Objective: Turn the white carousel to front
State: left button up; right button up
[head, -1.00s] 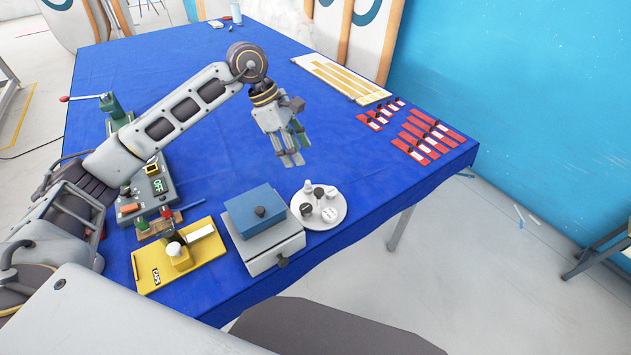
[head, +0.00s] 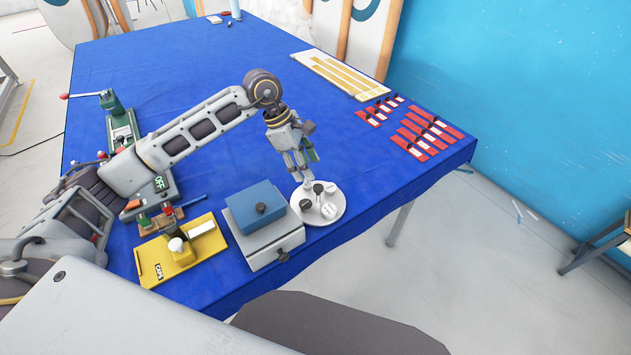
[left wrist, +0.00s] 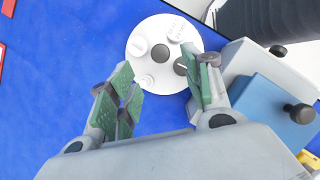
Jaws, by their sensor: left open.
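The white carousel (head: 336,212) is a round disc on the blue table, right of the blue-lidded grey box, with several small white and dark round pieces on it. It also shows in the left wrist view (left wrist: 137,70), beyond the fingers. My left gripper (head: 302,179) points down over the far edge of the carousel. In the left wrist view its green-padded fingers (left wrist: 163,92) are apart with nothing between them, and the right finger overlaps the disc near a dark-topped knob. I cannot tell whether it touches. My right gripper is not in view.
The grey box with a blue lid (head: 258,209) stands close left of the carousel. A yellow board (head: 150,263) and a green device (head: 120,122) are further left. Red pieces (head: 421,137) lie at the right edge. The table middle is clear.

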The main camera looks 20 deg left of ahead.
aim_at(318, 187)
pick_arm(q)
jog(key=shift+p+x, duration=0.6)
jog(key=shift+x, duration=3.2)
grip_shut()
